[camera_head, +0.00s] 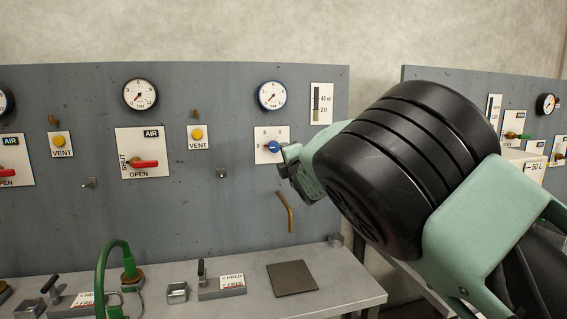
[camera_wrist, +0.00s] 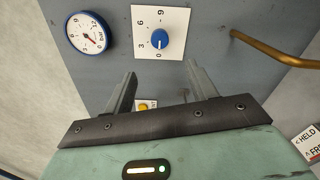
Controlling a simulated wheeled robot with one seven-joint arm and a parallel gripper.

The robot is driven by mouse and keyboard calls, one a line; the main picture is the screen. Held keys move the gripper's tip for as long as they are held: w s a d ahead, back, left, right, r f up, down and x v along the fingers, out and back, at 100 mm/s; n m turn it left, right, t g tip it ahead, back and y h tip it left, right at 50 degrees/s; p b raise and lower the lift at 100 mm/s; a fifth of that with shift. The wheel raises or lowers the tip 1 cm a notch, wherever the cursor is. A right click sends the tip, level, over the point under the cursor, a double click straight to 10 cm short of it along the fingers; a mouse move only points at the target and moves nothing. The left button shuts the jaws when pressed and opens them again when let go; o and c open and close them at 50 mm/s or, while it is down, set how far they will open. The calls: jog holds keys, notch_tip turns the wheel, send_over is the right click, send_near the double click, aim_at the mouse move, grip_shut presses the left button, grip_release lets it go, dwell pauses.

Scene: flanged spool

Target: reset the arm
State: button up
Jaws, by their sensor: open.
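My gripper (camera_wrist: 158,92) is open in the wrist view, its two fingers apart with nothing between them. Its fingers point toward the grey panel (camera_wrist: 110,65), just below a blue knob (camera_wrist: 159,43) on a white scale plate. In the head view my arm reaches in from the right, and the gripper (camera_head: 284,160) is by the blue knob (camera_head: 274,146), its fingers mostly hidden by my wrist. I cannot tell whether a finger touches the knob or the panel.
Gauges, red levers (camera_head: 144,164) and yellow vent buttons (camera_head: 198,134) are on the panel. A brass pipe (camera_head: 286,212) sticks out below the knob. The bench holds a dark square plate (camera_head: 292,278), a clamp (camera_head: 222,287) and a green hose (camera_head: 103,262). A second panel stands at right.

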jog(key=shift+s, duration=0.3)
jog(key=s+d+f+m+g+h, duration=0.3)
jog(key=s+d+f+m+g, duration=0.3)
jog(key=s+d+f+m, duration=0.35)
jog(key=s+d+f+m+g, duration=0.1)
jog(key=s+f+m+g, duration=0.1)
jog(key=s, duration=1.3)
jog(key=s+d+f+m+g+h, duration=0.1)
jog(key=s+g, duration=0.4)
jog(key=s, duration=1)
jog(key=s+d+f+m+g, duration=0.3)
jog(key=s+m+g, duration=0.1)
jog(key=s, duration=1.1)
jog(key=shift+f, duration=0.2)
